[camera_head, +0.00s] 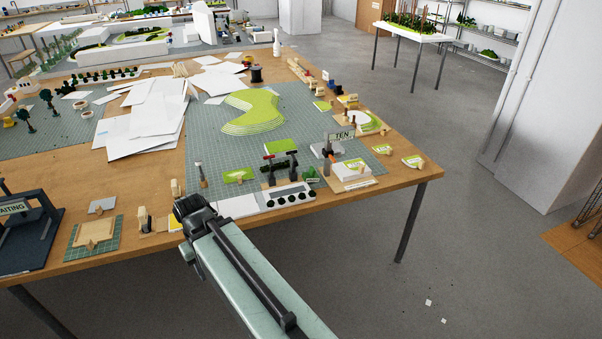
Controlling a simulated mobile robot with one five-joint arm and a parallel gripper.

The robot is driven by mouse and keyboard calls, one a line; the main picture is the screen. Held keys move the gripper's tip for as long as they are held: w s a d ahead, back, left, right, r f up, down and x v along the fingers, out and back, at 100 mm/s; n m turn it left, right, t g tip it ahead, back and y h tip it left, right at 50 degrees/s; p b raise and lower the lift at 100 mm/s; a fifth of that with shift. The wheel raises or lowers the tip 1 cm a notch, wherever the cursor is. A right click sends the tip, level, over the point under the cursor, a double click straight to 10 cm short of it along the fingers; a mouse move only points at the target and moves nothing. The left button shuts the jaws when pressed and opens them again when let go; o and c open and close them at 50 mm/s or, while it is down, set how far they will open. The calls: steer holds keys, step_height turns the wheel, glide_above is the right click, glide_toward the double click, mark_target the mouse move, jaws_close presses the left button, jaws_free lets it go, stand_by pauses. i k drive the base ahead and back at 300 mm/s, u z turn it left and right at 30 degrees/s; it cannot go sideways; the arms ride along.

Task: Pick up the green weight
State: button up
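A small green lump (310,172) sits on the table near the front right, just right of the black and red upright pieces. It may be the green weight, but it is too small to be sure. My arm reaches in from the bottom of the picture. My gripper (190,206) is at its far end, at the table's front edge, left of the green lump and apart from it. The fingers are too small and dark to show whether they are open or shut.
A "TEN" sign (342,136) stands to the right. Stepped green layers (253,112) lie on the cutting mat (208,150). White sheets (150,115) are piled at left.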

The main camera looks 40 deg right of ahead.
mark_target(311, 176)
steer(key=i, duration=0.85)
steer(key=z, duration=0.05)
